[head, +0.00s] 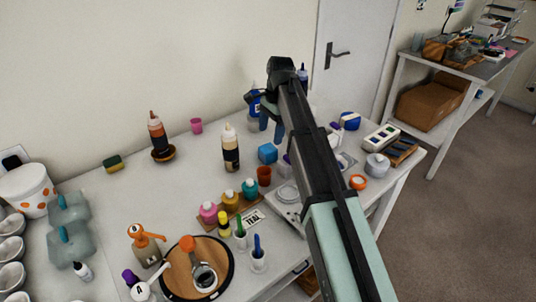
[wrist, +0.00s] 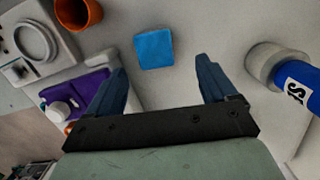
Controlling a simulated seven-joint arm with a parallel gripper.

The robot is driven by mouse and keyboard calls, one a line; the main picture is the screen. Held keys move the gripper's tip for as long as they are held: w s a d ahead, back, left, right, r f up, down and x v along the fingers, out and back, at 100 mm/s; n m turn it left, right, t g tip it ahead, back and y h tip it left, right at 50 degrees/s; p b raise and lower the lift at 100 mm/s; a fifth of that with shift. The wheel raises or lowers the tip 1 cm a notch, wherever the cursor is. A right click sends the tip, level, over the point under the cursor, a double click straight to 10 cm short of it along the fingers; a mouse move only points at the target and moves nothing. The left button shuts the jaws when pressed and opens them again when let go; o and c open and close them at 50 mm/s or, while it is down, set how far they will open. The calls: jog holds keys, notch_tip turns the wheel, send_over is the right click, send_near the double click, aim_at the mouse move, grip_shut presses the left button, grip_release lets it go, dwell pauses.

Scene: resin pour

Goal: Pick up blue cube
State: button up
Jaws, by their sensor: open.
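The blue cube (head: 267,153) stands on the white table in the head view, right of a dark-labelled squeeze bottle and behind an orange cup. In the wrist view the blue cube (wrist: 154,48) lies beyond my fingertips, roughly midway between them and a little to the left. My gripper (wrist: 166,80) is open and empty, with its two blue fingers apart and not touching the cube. In the head view my gripper (head: 264,122) is above the back of the table, partly covered by my arm. The cube's far sides are hidden.
The orange cup (wrist: 78,12) and a scale (wrist: 35,42) are left of the cube in the wrist view. A purple container (wrist: 78,95) is near the left finger.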

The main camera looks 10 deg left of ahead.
aim_at(268, 147)
notch_tip(268, 147, down, 2)
jog(key=shift+s+a+f, duration=0.1)
jog(key=shift+a, duration=0.05)
jog(key=shift+s+a+f, duration=0.1)
jog(key=shift+s+f, duration=0.15)
jog(key=shift+f, duration=0.6)
jog(key=shift+s+a+f, duration=0.1)
jog(key=shift+s+f, duration=0.1)
jog(key=shift+f, duration=0.6)
jog(key=shift+s+a+f, duration=0.1)
jog(key=shift+s+f, duration=0.15)
jog(key=shift+f, duration=0.6)
jog(key=shift+c, duration=0.2)
jog(key=c, duration=1.1)
